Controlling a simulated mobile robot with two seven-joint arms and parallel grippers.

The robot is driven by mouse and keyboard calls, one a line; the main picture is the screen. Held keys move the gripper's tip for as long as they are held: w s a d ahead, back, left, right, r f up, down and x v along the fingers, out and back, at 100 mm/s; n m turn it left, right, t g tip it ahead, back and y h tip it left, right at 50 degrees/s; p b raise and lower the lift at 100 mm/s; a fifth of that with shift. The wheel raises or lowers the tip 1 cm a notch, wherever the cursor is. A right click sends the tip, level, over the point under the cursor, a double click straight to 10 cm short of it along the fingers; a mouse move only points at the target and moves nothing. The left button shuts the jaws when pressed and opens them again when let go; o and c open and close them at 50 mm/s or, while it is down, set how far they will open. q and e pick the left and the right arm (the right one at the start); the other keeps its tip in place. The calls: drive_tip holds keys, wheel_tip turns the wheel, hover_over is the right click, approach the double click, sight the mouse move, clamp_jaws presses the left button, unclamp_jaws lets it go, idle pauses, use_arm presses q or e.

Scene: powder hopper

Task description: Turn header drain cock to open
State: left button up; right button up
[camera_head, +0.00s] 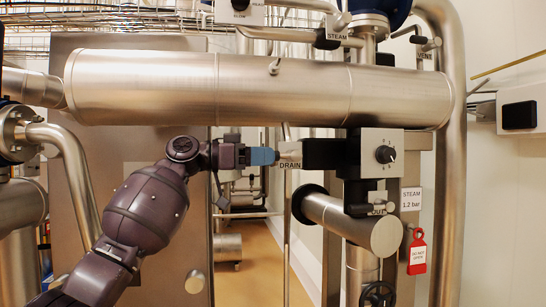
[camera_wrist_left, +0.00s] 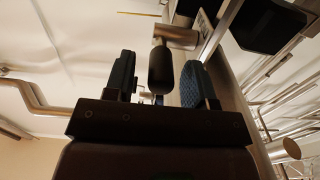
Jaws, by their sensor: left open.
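My left gripper (camera_head: 264,156) reaches in from the left below the big horizontal steel header (camera_head: 215,88). It is beside the small DRAIN label (camera_head: 290,166). In the left wrist view, a dark rounded handle (camera_wrist_left: 161,72) on a metal stem, apparently the drain cock's lever, lies between the two blue-padded fingers of my left gripper (camera_wrist_left: 160,82). The fingers stand apart with a gap at the handle's sides; whether one touches it I cannot tell. In the head view the gripper hides most of the cock. My right gripper is not in view.
A black block (camera_head: 322,154) and a grey box with a black knob (camera_head: 385,154) stand just right of the gripper. A capped pipe (camera_head: 385,237) and a red tag (camera_head: 417,254) are below right. STEAM and VENT valves sit above the header. Open floor (camera_head: 262,270) shows below.

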sight(278, 156)
use_arm(q)
drive_tip(key=shift+w+d, duration=0.15)
drive_tip(key=shift+d, duration=0.5)
drive_tip(key=shift+w+d, duration=0.15)
drive_tip(key=shift+d, duration=0.45)
clamp_jaws()
